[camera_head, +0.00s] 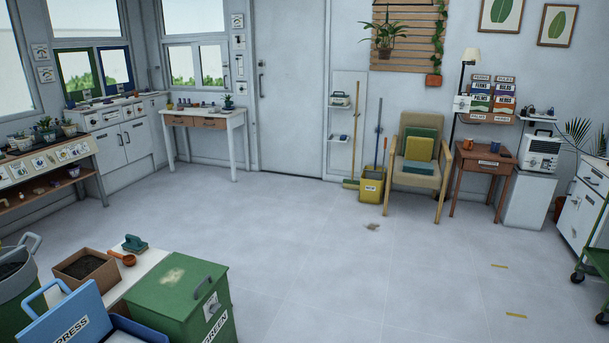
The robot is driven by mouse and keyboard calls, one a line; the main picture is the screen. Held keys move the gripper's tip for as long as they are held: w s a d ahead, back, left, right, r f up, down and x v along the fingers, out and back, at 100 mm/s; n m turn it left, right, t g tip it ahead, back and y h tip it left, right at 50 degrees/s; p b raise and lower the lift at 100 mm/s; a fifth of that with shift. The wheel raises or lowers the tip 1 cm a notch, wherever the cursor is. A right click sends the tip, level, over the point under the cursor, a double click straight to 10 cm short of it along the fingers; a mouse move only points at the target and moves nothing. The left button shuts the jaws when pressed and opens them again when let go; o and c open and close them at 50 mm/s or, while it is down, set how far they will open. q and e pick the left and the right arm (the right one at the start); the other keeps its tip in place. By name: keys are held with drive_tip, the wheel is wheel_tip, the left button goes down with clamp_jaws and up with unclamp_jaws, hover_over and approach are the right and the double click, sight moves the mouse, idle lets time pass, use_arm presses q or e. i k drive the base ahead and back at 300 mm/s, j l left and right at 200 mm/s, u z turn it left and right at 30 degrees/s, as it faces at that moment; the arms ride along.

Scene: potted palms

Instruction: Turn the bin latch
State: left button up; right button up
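A green bin (168,301) with a flat lid stands at the lower left, its front lettered "GREEN" and cut off by the bottom edge. A grey curved handle (203,287) is on the bin near its top front edge. Below it a small white plate with a dark part, which looks like the latch (212,307), is on the front face. It is too small to tell which way the latch is turned. Neither of my grippers is in view.
The floor (330,265) right of the bin is open. A yellow bucket (371,187) and armchair (419,160) stand at the back.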

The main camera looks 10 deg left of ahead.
sight(214, 307)
drive_tip(key=i+l+u, duration=0.15)
drive_tip(key=i+u, duration=0.2)
drive_tip(key=i+l+u, duration=0.25)
drive_tip(key=i+u, duration=0.15)
drive_tip(key=i+l+u, duration=0.35)
drive_tip(key=i, duration=0.05)
